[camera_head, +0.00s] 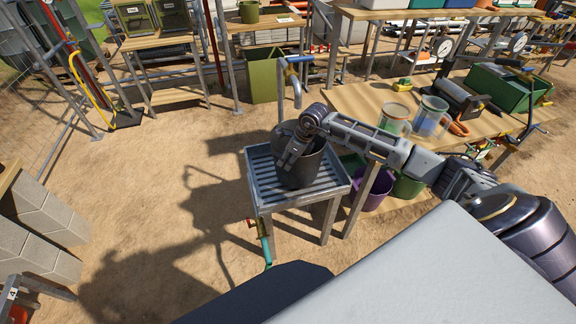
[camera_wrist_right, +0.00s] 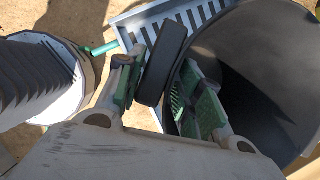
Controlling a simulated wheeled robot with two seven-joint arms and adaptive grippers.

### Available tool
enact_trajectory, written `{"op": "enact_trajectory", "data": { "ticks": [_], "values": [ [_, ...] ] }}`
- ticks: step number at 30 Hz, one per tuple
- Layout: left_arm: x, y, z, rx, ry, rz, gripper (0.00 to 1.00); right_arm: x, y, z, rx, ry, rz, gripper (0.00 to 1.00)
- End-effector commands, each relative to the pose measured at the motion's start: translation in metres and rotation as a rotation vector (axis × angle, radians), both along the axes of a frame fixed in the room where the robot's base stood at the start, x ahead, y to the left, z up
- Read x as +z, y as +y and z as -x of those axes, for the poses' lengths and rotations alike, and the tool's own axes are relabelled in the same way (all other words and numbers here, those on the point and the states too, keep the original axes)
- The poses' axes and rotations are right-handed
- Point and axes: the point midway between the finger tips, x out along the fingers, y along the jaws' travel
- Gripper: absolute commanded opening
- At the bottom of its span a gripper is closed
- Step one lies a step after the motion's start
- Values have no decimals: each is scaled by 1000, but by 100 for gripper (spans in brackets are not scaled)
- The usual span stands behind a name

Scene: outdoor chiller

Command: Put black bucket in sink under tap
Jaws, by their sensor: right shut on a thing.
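The black bucket (camera_head: 303,166) is upright over the grey slatted sink (camera_head: 262,178), below the tap (camera_head: 291,80) in the head view. I cannot tell whether its base touches the slats. My right gripper (camera_head: 291,152) is at the bucket's near-left rim, shut on its wall. In the right wrist view the fingers (camera_wrist_right: 172,95) straddle the rim, with one pad inside the bucket (camera_wrist_right: 262,75). The sink's slatted edge (camera_wrist_right: 185,14) shows behind the bucket there. My left gripper is not in view.
A purple bucket (camera_head: 373,192) stands below. A green hose (camera_head: 265,246) hangs by the sink. Ground on the left is open, with concrete blocks (camera_head: 42,225) at the edge.

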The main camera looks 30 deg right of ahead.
Motion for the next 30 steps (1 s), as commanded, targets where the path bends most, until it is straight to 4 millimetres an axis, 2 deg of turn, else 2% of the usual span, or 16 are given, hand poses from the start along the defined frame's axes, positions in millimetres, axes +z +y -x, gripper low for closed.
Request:
{"op": "enact_trajectory", "data": {
  "ticks": [5,16,29,30],
  "values": [
    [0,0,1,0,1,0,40,-2,0,0,1,-2,0,0],
    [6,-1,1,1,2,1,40,-34,0,0,0,-1,1,0],
    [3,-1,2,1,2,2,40,-39,0,0,0,-2,1,0],
    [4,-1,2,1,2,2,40,-39,0,0,1,1,1,41]
  ]
}}
